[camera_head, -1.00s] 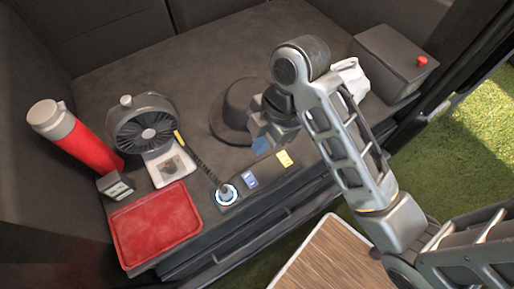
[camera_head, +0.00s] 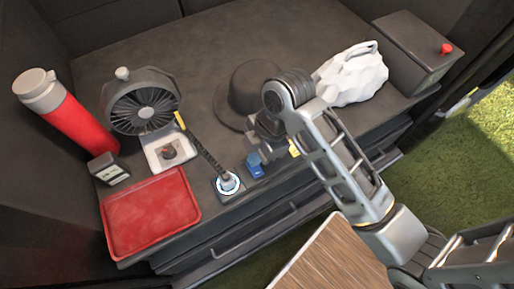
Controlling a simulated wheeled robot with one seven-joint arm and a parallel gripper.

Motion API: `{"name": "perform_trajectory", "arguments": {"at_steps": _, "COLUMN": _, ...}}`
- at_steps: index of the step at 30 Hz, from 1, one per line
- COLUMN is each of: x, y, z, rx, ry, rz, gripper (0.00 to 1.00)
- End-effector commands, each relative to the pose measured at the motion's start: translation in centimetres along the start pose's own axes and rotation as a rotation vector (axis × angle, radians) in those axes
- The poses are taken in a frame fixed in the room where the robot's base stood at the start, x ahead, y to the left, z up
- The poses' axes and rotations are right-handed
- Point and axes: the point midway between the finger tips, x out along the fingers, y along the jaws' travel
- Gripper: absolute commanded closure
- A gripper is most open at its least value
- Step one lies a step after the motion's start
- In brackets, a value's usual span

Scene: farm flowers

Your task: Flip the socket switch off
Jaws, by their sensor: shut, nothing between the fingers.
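A socket with a glowing ring (camera_head: 228,184) sits on the front edge of the dark counter, with a dark cable plugged into it. A blue switch (camera_head: 256,172) is just right of it, partly covered by my gripper. A yellow switch (camera_head: 294,150) is farther right, mostly hidden behind my arm. My gripper (camera_head: 254,160) is shut and empty, with its tips at or just above the blue switch. I cannot tell whether they touch it, nor which way the switch is set.
On the counter (camera_head: 215,60) stand a fan (camera_head: 143,105), a red bottle (camera_head: 80,125), a small display box (camera_head: 108,168) and a red tray (camera_head: 150,212). A dark hat (camera_head: 240,88), a white bag (camera_head: 352,75) and a grey box with a red button (camera_head: 415,50) lie behind.

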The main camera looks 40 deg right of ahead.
Motion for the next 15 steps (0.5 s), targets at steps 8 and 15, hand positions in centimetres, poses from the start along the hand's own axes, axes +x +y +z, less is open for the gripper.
{"name": "perform_trajectory", "arguments": {"at_steps": 8, "x": 0.28, "y": 0.03, "z": 0.09, "rx": 0.0, "ry": 0.0, "rz": 0.001, "gripper": 1.0}}
{"name": "perform_trajectory", "arguments": {"at_steps": 15, "x": 0.51, "y": 0.26, "z": 0.13, "rx": 0.0, "ry": 0.0, "rz": -0.003, "gripper": 1.0}}
